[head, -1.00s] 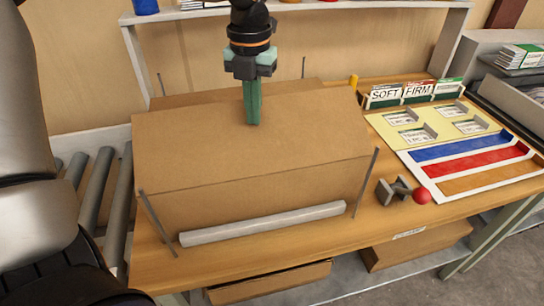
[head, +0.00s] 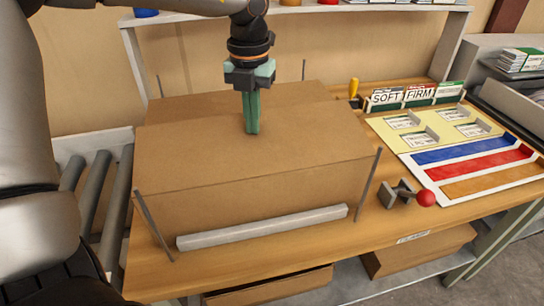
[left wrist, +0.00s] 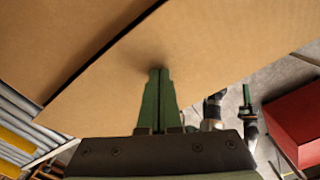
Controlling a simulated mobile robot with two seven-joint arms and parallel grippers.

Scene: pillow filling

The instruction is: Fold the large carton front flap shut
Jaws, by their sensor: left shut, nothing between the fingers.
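The large carton (head: 260,205) is a brown box on the wooden table. Its front flap (head: 200,150) is folded back over the top and looks nearly flat. In the left wrist view the flap (left wrist: 215,45) fills much of the picture, with a dark gap along one edge beside another brown panel (left wrist: 60,35). My left gripper (head: 252,131) points down, shut and empty, its green fingertips at the flap's upper face; its fingers also show in the left wrist view (left wrist: 158,72). A green-tipped part, apparently my right gripper (left wrist: 246,95), shows small beyond the carton; its jaw state is unclear.
A grey bar (head: 262,228) lies along the carton's front base, with thin upright rods (head: 367,185) at the corners. A red-knobbed lever (head: 425,199) stands to the right, near coloured strips (head: 465,165) and SOFT and FIRM cards. Rollers (head: 113,210) are on the left.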

